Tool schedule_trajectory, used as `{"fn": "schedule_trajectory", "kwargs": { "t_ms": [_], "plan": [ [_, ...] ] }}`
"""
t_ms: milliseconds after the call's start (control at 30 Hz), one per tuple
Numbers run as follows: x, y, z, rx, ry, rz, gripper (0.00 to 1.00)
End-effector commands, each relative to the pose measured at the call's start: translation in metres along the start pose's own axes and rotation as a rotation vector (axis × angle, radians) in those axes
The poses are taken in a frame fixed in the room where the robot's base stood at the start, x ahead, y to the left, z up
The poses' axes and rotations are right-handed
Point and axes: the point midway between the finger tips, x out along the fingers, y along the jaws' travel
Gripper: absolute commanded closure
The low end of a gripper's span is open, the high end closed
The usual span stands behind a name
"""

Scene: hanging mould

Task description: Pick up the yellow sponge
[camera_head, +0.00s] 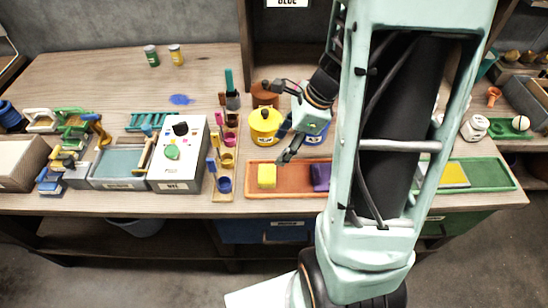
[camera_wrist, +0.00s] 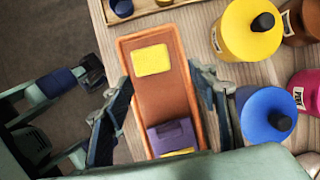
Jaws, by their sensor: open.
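The yellow sponge (camera_head: 267,176) lies at the left end of the orange tray (camera_head: 290,190) near the table's front edge. In the wrist view the yellow sponge (camera_wrist: 151,60) lies flat at the far end of the tray (camera_wrist: 172,105). My gripper (camera_head: 283,146) is above and a little right of the sponge in the head view. In the wrist view my gripper (camera_wrist: 160,85) is open, with its two fingers apart on either side of the tray. Nothing is between the fingers at their height; the sponge lies below and beyond them.
A purple block (camera_head: 320,177) lies in the same tray, right of the sponge. A yellow pot (camera_head: 264,125) and a blue pot (camera_wrist: 266,115) stand close behind the tray. A rack of coloured cups (camera_head: 225,165) stands left of the tray. Floor lies beyond the table's front edge.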

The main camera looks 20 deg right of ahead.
Motion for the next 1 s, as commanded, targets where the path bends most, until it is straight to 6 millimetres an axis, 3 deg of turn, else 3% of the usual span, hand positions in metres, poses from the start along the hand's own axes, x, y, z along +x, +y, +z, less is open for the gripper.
{"fn": "schedule_trajectory", "kwargs": {
  "t_ms": [233, 433, 667, 1000],
  "plan": [
    [0.022, 0.018, 0.012, 0.045, -0.007, 0.070, 0.46],
    [0.055, 0.021, 0.012, 0.047, -0.007, 0.072, 0.46],
    [0.073, 0.022, 0.011, 0.047, -0.006, 0.069, 0.46],
    [0.118, 0.026, 0.004, 0.047, -0.007, 0.068, 0.46]
  ]
}}
